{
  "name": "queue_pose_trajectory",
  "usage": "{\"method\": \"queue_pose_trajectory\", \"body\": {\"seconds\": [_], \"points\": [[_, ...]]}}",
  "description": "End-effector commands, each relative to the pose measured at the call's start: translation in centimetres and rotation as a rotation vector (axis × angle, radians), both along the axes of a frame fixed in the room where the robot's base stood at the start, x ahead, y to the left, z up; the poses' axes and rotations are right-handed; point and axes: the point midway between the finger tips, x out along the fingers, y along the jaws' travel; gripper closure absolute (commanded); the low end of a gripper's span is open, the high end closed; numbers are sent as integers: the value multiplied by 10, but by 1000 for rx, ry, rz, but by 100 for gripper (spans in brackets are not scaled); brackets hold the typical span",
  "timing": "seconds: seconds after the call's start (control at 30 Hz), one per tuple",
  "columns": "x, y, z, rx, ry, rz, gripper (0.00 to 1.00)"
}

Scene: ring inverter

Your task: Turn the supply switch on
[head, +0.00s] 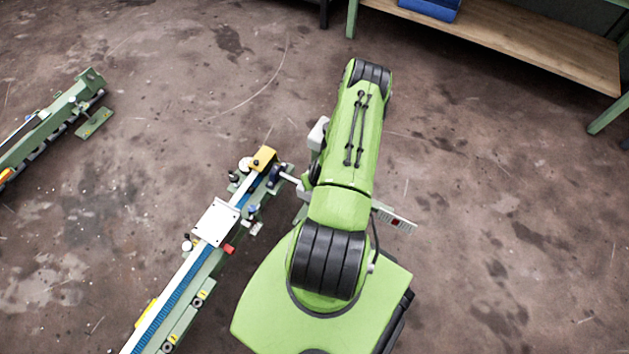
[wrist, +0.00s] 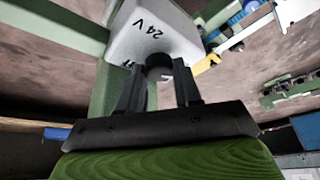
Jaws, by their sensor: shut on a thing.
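The supply switch is a pale grey box (wrist: 150,30) marked "24 V" in the wrist view, with a round black knob (wrist: 158,66) on its face. Part of another marking, ending in "F", shows by the knob; the rest is hidden. My gripper (wrist: 157,74) has its two dark fingers on either side of the knob and is shut on it. Which way the knob points cannot be told. In the head view, my arm hides the gripper and knob; a pale grey box (head: 318,133), probably the switch, shows left of the arm.
A long rail unit with a blue belt (head: 178,300) and a white plate (head: 216,222) lies left of my arm. A second green rail unit (head: 45,128) is at the far left. A wooden-shelf bench (head: 510,45) stands at the upper right. The floor at right is clear.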

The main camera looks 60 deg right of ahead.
Motion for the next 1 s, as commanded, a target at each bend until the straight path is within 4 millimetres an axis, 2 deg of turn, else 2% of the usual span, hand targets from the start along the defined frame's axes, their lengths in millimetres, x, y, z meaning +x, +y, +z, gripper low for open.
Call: {"method": "queue_pose_trajectory", "body": {"seconds": [0.13, 0.4, 0.7, 0.73, 0.9, 1.0], "points": [[0, -1, -2, -1, 2, 36, 97], [-1, -2, -2, 0, 2, 245, 97], [-1, -1, 0, 0, 1, 267, 97], [-1, -1, 0, 0, 1, 267, 65], [-1, -1, 0, 1, 1, 266, 41], [-1, -1, 0, 1, 1, 266, 41]]}}
